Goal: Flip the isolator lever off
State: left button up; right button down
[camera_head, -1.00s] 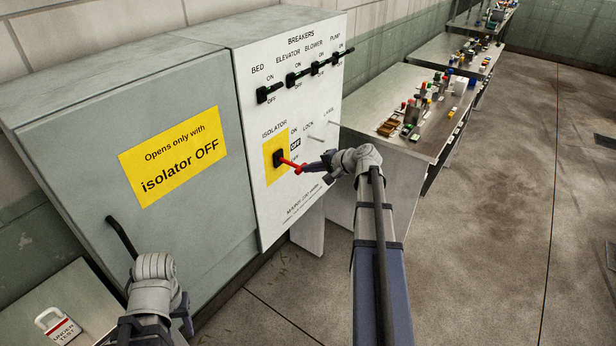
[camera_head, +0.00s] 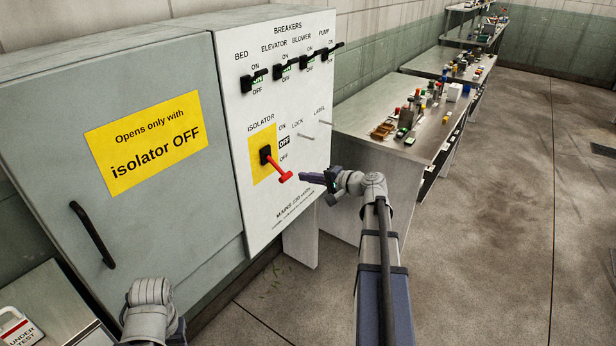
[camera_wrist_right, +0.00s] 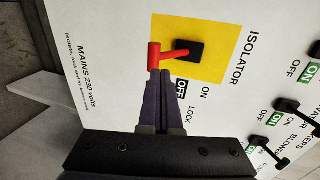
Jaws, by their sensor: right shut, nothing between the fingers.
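The isolator lever (camera_head: 278,167) is red on a black hub, over a yellow plate (camera_head: 258,172) on the white panel. It slopes down and right in the head view; the small window (camera_head: 285,142) beside it reads OFF. In the right wrist view the lever's red crossbar (camera_wrist_right: 154,56) lies just beyond my fingertips. My right gripper (camera_head: 303,177) is shut and empty, a small gap to the right of the lever; its fingers (camera_wrist_right: 163,74) also show in the wrist view.
Breaker switches (camera_head: 254,80) line the panel's top, with LOCK and LABEL pegs (camera_head: 306,137) below. The grey cabinet door (camera_head: 165,220) has a black handle (camera_head: 92,235). An UNDER TEST tag (camera_head: 18,328) lies lower left. A bench (camera_head: 352,120) with small items stands right; floor beyond is open.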

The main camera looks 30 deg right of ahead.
pick_arm(q)
jog(key=shift+s+d+f, duration=0.15)
jog(key=shift+s+d, duration=0.1)
jog(key=shift+d, duration=0.05)
pick_arm(e)
jog(key=s+d, duration=0.4)
jog(key=s, duration=0.6)
jog(key=shift+f, duration=0.15)
jog(key=shift+d, duration=0.1)
